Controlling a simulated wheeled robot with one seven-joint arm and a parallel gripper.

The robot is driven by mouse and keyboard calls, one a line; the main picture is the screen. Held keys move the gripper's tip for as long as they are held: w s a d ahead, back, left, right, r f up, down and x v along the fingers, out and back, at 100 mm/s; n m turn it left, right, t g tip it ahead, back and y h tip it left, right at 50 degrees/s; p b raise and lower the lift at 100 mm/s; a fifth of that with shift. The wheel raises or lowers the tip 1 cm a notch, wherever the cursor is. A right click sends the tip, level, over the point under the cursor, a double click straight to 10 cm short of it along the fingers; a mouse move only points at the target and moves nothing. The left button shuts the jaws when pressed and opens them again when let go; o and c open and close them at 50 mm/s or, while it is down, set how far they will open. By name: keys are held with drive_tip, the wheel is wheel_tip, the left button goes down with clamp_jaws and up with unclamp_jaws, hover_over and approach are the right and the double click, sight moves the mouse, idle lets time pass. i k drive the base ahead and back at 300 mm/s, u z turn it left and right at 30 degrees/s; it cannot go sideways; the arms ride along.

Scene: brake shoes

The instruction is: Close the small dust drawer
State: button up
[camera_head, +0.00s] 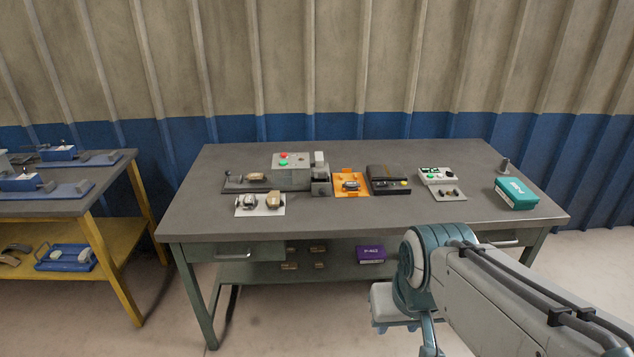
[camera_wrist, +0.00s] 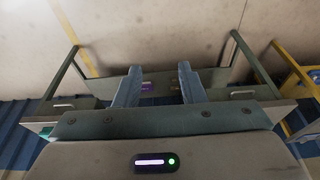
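No small dust drawer stands out clearly; at this size I cannot tell which part it is or how far it is open. A grey machine with red and green buttons (camera_head: 291,176) stands at the back of the workbench (camera_head: 340,222), with an orange plate (camera_head: 351,184) to its right. Under the benchtop are a left bench drawer (camera_head: 222,252) and a partly hidden right bench drawer (camera_head: 503,239). My gripper (camera_head: 396,327) is in front of the bench, below top height. In the wrist view, my gripper (camera_wrist: 160,84) shows two separated fingers with nothing between them.
A black device (camera_head: 387,180), a button panel (camera_head: 436,175) and a teal box (camera_head: 516,193) stand on the bench. A purple box (camera_head: 370,254) lies on the lower shelf. A yellow-framed bench (camera_head: 112,240) stands at left. The benchtop's front strip is mostly clear.

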sight(320, 188)
drive_tip(key=u, duration=0.5)
drive_tip(key=i, duration=0.95)
drive_tip(key=z, duration=0.5)
